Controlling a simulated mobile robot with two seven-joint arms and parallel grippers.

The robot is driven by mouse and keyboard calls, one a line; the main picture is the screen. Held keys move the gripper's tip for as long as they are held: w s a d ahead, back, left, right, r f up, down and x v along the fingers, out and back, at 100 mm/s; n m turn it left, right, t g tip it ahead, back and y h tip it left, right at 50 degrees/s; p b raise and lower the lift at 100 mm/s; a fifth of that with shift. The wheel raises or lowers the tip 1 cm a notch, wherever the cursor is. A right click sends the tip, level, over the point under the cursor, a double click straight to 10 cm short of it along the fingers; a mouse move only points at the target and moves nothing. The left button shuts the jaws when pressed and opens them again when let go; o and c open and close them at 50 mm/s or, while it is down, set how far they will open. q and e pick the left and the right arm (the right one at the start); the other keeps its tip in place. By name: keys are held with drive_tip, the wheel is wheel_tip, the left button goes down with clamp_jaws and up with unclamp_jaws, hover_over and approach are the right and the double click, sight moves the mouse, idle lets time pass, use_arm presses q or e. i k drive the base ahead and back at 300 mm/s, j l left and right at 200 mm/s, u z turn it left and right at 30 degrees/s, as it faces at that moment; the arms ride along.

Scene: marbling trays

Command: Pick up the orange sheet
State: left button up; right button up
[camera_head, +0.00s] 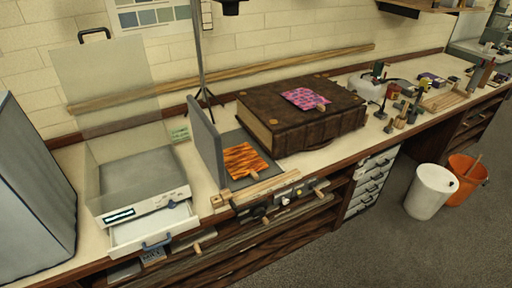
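The orange sheet (244,161) has a dark striped marbled pattern. It lies on a flat grey plate (263,178) on the bench, just right of an upright grey panel (207,146). A small tan tab (254,175) shows at its front edge. Neither of my grippers is in view.
A thick brown book (302,118) with a pink patterned sheet (305,99) on top stands right of the orange sheet. A clear-lidded device (139,186) with an open drawer (150,231) stands to the left. Wooden strips (268,185) lie in front. White (431,192) and orange (462,179) buckets stand on the floor.

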sight(241, 161)
drive_tip(key=i+l+u, duration=0.1)
drive_tip(key=u, duration=1)
drive_tip(key=l+u, duration=0.9)
drive_tip(key=k+l+u, duration=0.1)
drive_tip(key=l, duration=0.55)
drive_tip(key=k+l, duration=0.1)
drive_tip(key=l, duration=0.5)
drive_tip(key=i+u, duration=0.05)
